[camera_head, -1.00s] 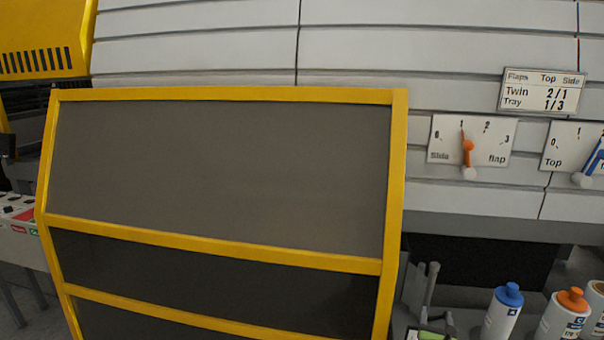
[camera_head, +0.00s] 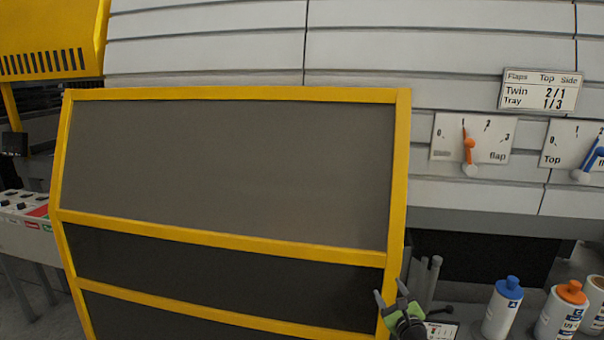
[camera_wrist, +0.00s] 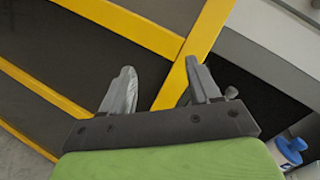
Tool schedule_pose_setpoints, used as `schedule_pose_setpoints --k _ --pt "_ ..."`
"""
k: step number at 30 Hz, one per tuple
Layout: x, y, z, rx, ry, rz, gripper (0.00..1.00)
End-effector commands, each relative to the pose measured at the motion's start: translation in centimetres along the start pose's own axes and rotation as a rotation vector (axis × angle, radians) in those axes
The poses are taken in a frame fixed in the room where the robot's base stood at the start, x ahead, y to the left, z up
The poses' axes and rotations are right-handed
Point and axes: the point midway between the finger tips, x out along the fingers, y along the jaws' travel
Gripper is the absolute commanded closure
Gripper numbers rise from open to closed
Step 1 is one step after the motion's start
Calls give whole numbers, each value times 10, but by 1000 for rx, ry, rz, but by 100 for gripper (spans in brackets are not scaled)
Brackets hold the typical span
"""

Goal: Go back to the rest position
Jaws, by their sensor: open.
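My gripper (camera_head: 388,299) shows at the bottom of the head view, in front of the lower right corner of the yellow-framed guard door. In the wrist view my gripper (camera_wrist: 160,88) is open, its two grey fingers apart with nothing between them. The yellow frame of the guard door (camera_wrist: 182,65) lies beyond the fingertips. I cannot tell how far the fingers are from it.
The guard door (camera_head: 230,245) with dark panels fills the middle. To its right are a slide flap dial (camera_head: 472,140), a top dial (camera_head: 572,146) and a settings sign (camera_head: 540,90). A blue-capped bottle (camera_head: 502,310) and an orange-capped bottle (camera_head: 562,312) stand at lower right.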

Motion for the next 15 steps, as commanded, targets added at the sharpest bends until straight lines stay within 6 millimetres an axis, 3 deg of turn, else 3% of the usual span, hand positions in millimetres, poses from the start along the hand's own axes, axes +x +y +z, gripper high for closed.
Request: schedule_pose_setpoints --k 1,4,7,11,15 --pt "2 14 24 -97 -32 75 39" --pt "-3 48 67 -330 -92 250 39" --pt "-23 87 110 -633 -161 458 39" --pt "-67 118 147 -1044 -229 709 39" --pt "-127 120 174 -1439 -257 930 39"
